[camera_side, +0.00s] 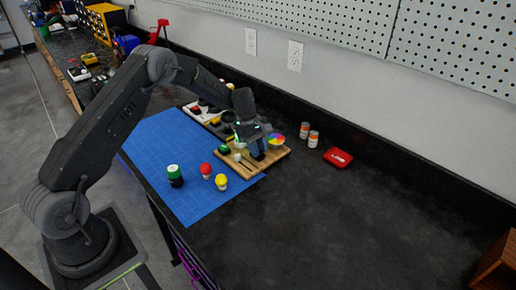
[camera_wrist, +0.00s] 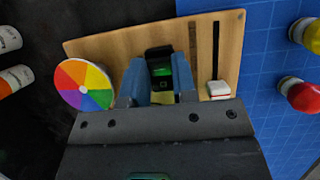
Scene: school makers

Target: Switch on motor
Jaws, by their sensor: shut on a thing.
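A wooden board (camera_side: 229,167) lies at the right edge of the blue mat, and it fills the middle of the wrist view (camera_wrist: 95,47). It carries a colour wheel (camera_wrist: 84,85), a black switch block with a green top (camera_wrist: 161,68), and a slot with a white and red slider knob (camera_wrist: 218,90) at its lower end. My gripper (camera_wrist: 159,85) is over the board with its blue fingers on either side of the switch block, shut on it. It also shows in the side view (camera_side: 257,150). The fingers hide the block's sides. I cannot tell the switch's position.
On the blue mat (camera_side: 155,150) stand a green-topped dark bottle (camera_side: 175,176), a red-topped piece (camera_side: 206,170) and a yellow-topped piece (camera_side: 221,182). Two small cans (camera_side: 309,134) and a red box (camera_side: 338,157) are to the right.

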